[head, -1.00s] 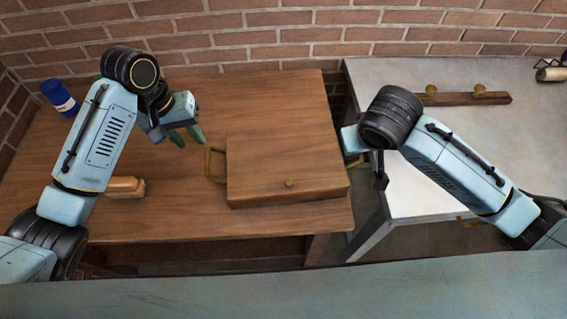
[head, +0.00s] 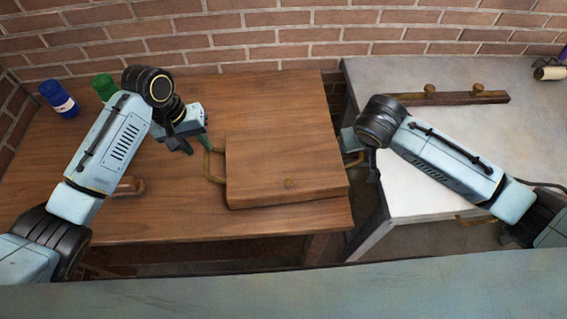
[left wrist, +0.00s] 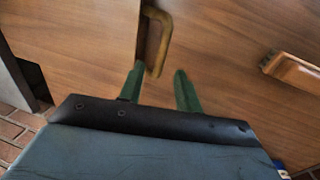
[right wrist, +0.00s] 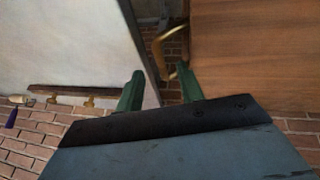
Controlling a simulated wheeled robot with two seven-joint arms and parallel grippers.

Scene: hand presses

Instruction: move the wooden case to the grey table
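The wooden case (head: 280,160) lies flat near the right edge of the brown wooden table (head: 100,220), with a knob on its front part and a handle on each side. My left gripper (head: 197,147) is open beside the left handle (head: 210,165); in the left wrist view the handle's end (left wrist: 157,45) shows between the spread green fingers. My right gripper (head: 366,165) is at the right handle (head: 356,158), mostly hidden in the head view. In the right wrist view its fingers are apart, with the handle (right wrist: 160,45) just beyond and between them. The grey table (head: 430,190) is at the right.
A gap separates the two tables. A dark wooden rail with knobs (head: 455,98) lies at the grey table's back; its middle is clear. A blue can (head: 58,98), a green can (head: 104,87) and a wooden-handled object (head: 130,187) are on the brown table's left.

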